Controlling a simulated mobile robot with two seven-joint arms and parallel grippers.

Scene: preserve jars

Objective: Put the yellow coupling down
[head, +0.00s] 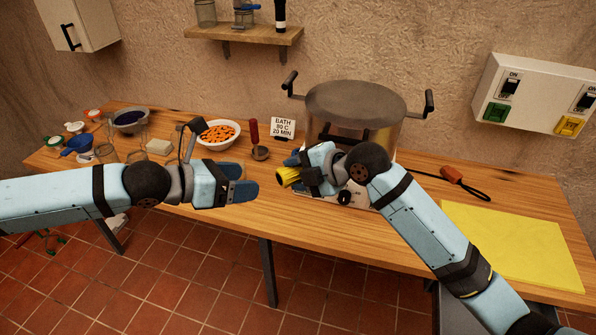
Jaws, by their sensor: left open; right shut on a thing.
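The yellow coupling (288,176) is a short yellow piece at the tips of my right gripper (294,168). The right gripper is shut on it and holds it above the front part of the wooden bench, in front of the large pot. Part of the coupling is hidden by the fingers. My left gripper (243,181) is open and empty, to the left of the coupling, over the front edge of the bench. The two grippers are apart.
The large metal pot (352,105) stands behind my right gripper. A bowl of orange pieces (218,133), a red-handled tool (254,135) and a sign (283,128) stand behind my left gripper. A yellow mat (515,240) lies bare at right. Glass jars (105,153) stand left.

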